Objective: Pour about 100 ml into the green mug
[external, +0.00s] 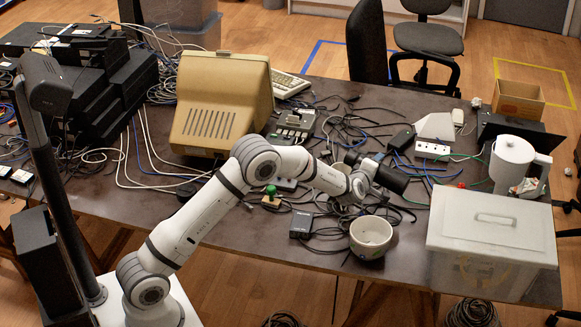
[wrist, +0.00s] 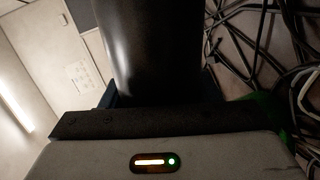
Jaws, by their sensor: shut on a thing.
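My gripper (external: 366,172) is above the table, right of its middle. It is shut on a dark cylinder (external: 389,178). In the wrist view the cylinder (wrist: 150,45) is black and glossy and fills the space beyond the jaws; its opening and contents do not show. In the external view it is tilted, its visible end toward the lower right. No mug that is clearly green shows. A dim green patch (wrist: 268,104) lies at the right of the wrist view, partly hidden; I cannot tell what it is. A whitish round pot (external: 366,247) stands below the gripper.
A lidded white bin (external: 490,258) and a white jug (external: 511,164) are at the right. A beige monitor (external: 215,105) stands left of my arm. A small black box (external: 313,228) is beside the pot. Loose cables cover much of the table.

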